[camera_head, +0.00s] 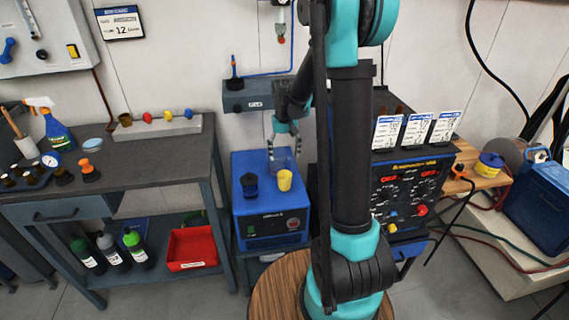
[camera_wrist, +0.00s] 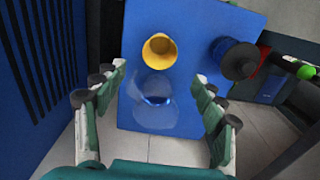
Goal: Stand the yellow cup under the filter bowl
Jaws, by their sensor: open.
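The yellow cup (camera_head: 284,180) stands upright on top of the blue cabinet (camera_head: 270,220), near its front. In the wrist view the yellow cup (camera_wrist: 159,50) shows its open mouth. My gripper (camera_head: 283,153) is open and empty, above the back of the cabinet and behind the cup. In the wrist view its fingers (camera_wrist: 160,73) are spread wide, with the cup just beyond the gap between their tips. A small clear bowl with a red lower end (camera_head: 281,32) hangs on the wall at a blue hose; it looks like the filter bowl.
A clear glass (camera_wrist: 155,103) stands on the cabinet between my fingers as seen from the wrist. A wall box (camera_head: 248,97) is behind the cabinet. A welding machine (camera_head: 408,195) stands to the right.

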